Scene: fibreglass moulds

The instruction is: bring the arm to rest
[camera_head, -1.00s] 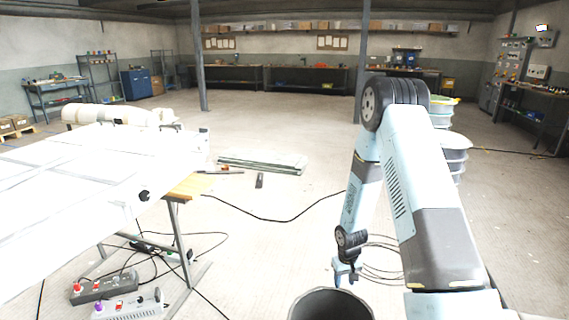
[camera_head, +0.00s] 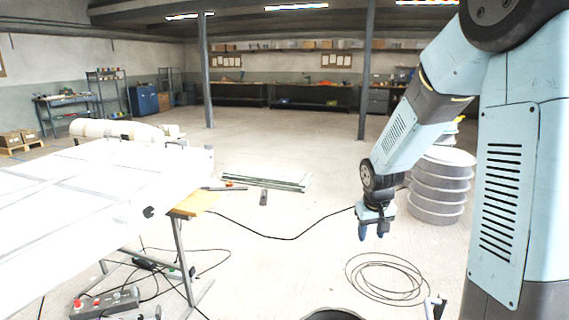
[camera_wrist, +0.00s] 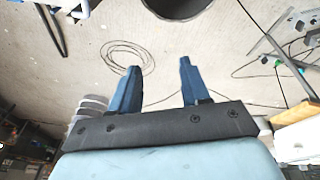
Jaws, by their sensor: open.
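My gripper (camera_head: 372,234) hangs at the end of my light blue arm in the head view, right of centre, pointing down over open floor. In the wrist view its two blue fingers (camera_wrist: 155,88) stand well apart with nothing between them. The gripper is open and empty. My arm is bent, with its upper links filling the right side of the head view.
A white mould table (camera_head: 70,190) stands at the left, with a control box (camera_head: 105,303) and cables below it. A dark round bin (camera_head: 332,315) is at the bottom edge. Grey drums (camera_head: 440,190) stand behind the arm. Coiled cable (camera_head: 387,278) lies on the floor.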

